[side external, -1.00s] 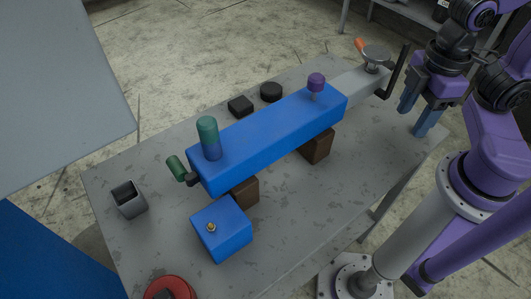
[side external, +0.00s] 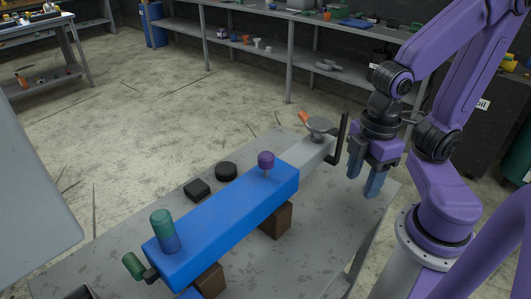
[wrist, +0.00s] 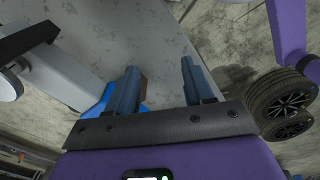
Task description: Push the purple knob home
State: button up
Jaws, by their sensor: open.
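The purple knob (side external: 266,160) stands upright on a short stem near the far right end of the long blue block (side external: 222,222). A gap of stem shows between the knob and the block's top. My gripper (side external: 362,192) is open and empty, pointing down to the right of the block, beyond the black handle. In the wrist view my gripper's two blue-grey fingers (wrist: 157,80) are apart with only grey tabletop between them. A corner of the blue block (wrist: 103,104) shows beside the left finger there. The knob is not in the wrist view.
A green cylinder (side external: 162,229) stands on the block's near end, with a green handle (side external: 133,265) beside it. A grey bar with a round plate (side external: 320,125) and black upright handle (side external: 342,139) extends from the far end. Two black pieces (side external: 226,171) lie behind. Brown supports (side external: 275,220) hold the block up.

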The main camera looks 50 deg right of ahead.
jog(key=shift+w+a+r, duration=0.1)
jog(key=c, duration=0.5)
jog(key=w+a+r+m, duration=0.1)
jog(key=w+r+m, duration=0.1)
jog(key=w, duration=0.1)
jog(key=w+a+r+m, duration=0.1)
jog(key=w+a+r, duration=0.1)
jog(key=w+r, duration=0.1)
jog(key=w+a+r+m, duration=0.2)
jog(key=w, duration=0.1)
jog(key=shift+a+r+m, duration=0.15)
jog(key=shift+r+m, duration=0.1)
jog(key=shift+m, duration=0.05)
grip_shut()
jog(key=m, duration=0.7)
send_near(266, 154)
notch_tip(266, 154, down, 7)
jog(key=shift+w+a+r, duration=0.1)
jog(key=shift+a, duration=0.05)
